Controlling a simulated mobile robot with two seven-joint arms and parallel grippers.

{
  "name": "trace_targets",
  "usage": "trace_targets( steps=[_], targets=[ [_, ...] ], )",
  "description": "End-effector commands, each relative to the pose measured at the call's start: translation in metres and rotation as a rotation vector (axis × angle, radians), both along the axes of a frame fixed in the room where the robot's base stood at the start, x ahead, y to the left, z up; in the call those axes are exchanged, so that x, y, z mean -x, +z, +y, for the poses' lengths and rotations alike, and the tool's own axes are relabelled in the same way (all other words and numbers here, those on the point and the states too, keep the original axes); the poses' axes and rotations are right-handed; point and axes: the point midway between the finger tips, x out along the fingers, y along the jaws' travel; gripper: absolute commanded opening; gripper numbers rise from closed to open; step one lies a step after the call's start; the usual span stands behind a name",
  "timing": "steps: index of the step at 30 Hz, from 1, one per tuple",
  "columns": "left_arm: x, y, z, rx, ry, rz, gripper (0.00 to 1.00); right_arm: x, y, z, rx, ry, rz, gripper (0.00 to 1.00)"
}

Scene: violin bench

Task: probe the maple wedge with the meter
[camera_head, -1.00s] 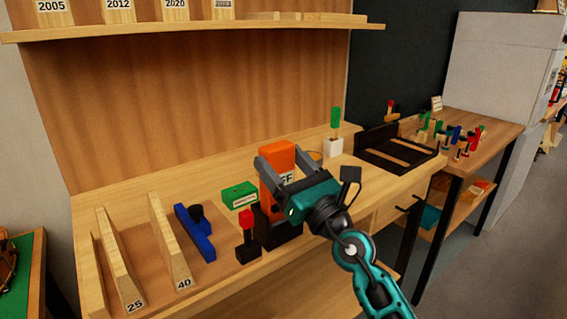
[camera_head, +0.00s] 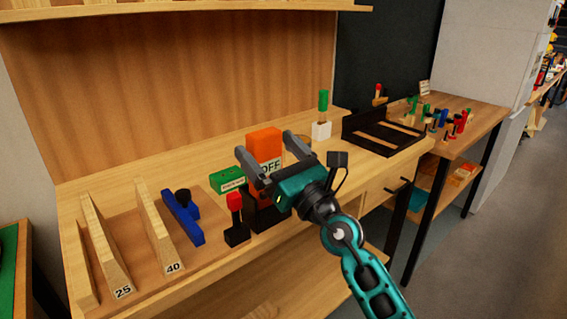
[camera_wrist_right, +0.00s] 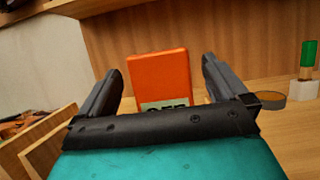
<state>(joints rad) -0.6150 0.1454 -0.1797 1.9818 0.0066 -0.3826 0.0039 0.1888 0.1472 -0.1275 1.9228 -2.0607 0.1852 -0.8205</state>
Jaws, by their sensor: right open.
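The meter (camera_head: 264,142) is an upright orange block with a pale display reading OFF, standing in a black holder (camera_head: 268,216) on the bench. It also shows in the wrist view (camera_wrist_right: 160,78). My right gripper (camera_head: 264,144) is open, with its fingers reaching to either side of the meter; in the wrist view (camera_wrist_right: 157,70) gaps show between the orange block and both fingers. Pale wooden wedges stand at the bench's left: one marked 25 (camera_head: 100,245), one marked 40 (camera_head: 157,232), and another (camera_head: 78,262) whose label is not seen. Which is maple I cannot tell. My left gripper is out of view.
Close left of the meter are a green labelled box (camera_head: 228,180), a red-topped black piece (camera_head: 235,218) and a blue tool (camera_head: 183,215). A green-topped white block (camera_head: 321,130) and a black tray (camera_head: 352,138) stand to the right. A shelf (camera_head: 200,10) overhangs behind.

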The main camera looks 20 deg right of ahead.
Motion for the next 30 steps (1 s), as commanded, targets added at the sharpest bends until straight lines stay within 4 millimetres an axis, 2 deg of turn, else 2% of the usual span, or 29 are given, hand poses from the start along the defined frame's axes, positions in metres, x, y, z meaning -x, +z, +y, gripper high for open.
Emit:
trace_targets(
  steps=[6, 18, 24, 30],
  targets=[
    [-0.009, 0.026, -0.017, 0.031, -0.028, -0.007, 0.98, 0.002, -0.001, -0.001, 0.000, 0.000, 0.000, 1.00],
    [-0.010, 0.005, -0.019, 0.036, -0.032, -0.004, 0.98, 0.081, -0.040, -0.029, 0.003, 0.000, 0.001, 1.00],
    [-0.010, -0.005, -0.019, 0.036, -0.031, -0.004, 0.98, 0.104, -0.048, -0.038, 0.002, -0.002, -0.002, 1.00],
    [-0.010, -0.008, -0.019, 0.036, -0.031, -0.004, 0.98, 0.112, -0.049, -0.041, -0.001, 0.000, -0.002, 1.00]
  ],
)
